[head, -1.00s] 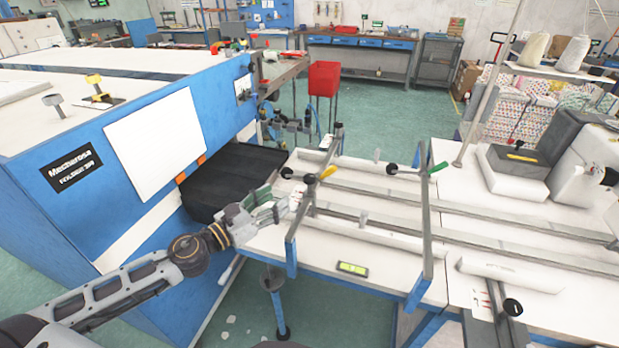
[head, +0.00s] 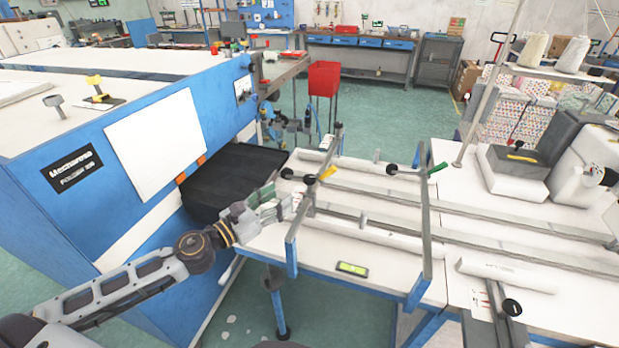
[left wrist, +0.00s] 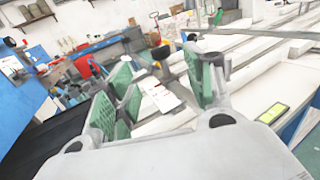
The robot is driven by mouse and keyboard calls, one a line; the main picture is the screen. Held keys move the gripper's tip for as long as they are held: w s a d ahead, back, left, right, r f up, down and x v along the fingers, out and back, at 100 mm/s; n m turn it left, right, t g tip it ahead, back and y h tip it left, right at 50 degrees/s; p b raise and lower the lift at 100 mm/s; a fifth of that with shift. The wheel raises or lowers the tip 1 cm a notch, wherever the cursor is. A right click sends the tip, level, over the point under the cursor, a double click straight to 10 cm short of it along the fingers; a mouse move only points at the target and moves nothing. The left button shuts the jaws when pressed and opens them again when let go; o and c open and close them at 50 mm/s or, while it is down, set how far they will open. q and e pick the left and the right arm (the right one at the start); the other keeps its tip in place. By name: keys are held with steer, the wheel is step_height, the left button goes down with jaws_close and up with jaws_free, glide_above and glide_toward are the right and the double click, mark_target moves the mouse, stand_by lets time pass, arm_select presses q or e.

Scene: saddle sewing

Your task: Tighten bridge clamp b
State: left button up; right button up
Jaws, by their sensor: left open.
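Two bridge clamps, grey bars on blue supports, cross the white table. The left clamp (head: 296,222) has a yellow handle (head: 328,172) and a black knob (head: 287,173) near its far end. The right clamp (head: 426,225) has a green handle (head: 437,168) and a black knob (head: 392,168). I cannot tell which clamp is b. My left gripper (head: 286,205) is open and empty, just left of the left clamp's bar, below its black knob. Its green-padded fingers (left wrist: 165,82) stand apart in the left wrist view. My right gripper is out of view.
A blue machine (head: 110,190) with a black chute (head: 235,180) stands close on the left. Long rails (head: 480,245) and white rolls (head: 508,274) lie across the table. A green-screened level (head: 352,269) sits at the front edge. A red bin (head: 324,78) stands behind.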

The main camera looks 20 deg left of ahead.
mark_target(305, 181)
arm_select(q)
steer(key=shift+p+x, duration=0.7)
steer(key=shift+x, duration=1.5)
steer(key=shift+p+x, duration=0.65)
steer(key=shift+x, duration=1.1)
steer(key=shift+p+x, duration=0.3)
steer(key=shift+x, duration=0.65)
steer(key=shift+p+x, duration=0.4)
steer(key=shift+x, duration=1)
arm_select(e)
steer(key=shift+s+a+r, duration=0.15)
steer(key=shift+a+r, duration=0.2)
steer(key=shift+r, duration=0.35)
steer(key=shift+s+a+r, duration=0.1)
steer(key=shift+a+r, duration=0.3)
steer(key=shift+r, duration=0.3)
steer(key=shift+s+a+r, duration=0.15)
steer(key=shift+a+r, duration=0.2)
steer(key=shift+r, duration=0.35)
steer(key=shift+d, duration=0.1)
arm_select(q)
steer(key=c, duration=1)
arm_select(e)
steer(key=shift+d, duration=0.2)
